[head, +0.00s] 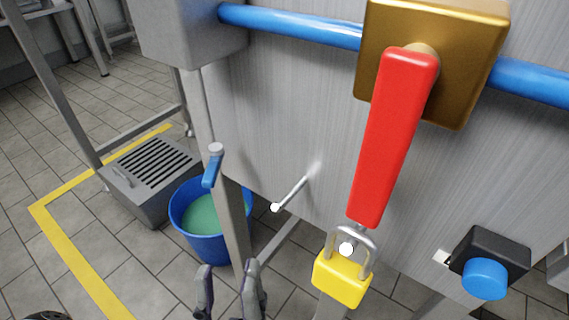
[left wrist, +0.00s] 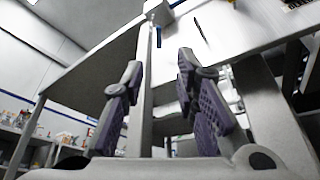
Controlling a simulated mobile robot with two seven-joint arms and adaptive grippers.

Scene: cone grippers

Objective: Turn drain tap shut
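The drain tap's blue lever (head: 211,170) hangs down, slightly tilted, from a pale round pivot near the steel panel's lower left corner in the head view. A blue bucket (head: 183,222) with green liquid stands on the floor below and behind it. My left gripper (head: 228,287) is at the bottom of the head view, below the lever and apart from it. Its two fingers are spread with nothing between them. The fingers also show spread in the left wrist view (left wrist: 159,70), where a small blue strip (left wrist: 158,38) shows beyond them. My right gripper is out of view.
A red lever (head: 392,140) on a brass valve carries a yellow padlock (head: 342,280). A thin rod (head: 292,192) sticks out from the panel. A blue knob (head: 485,279) is at right. A grated floor box (head: 150,175) and yellow floor line (head: 75,255) are at left.

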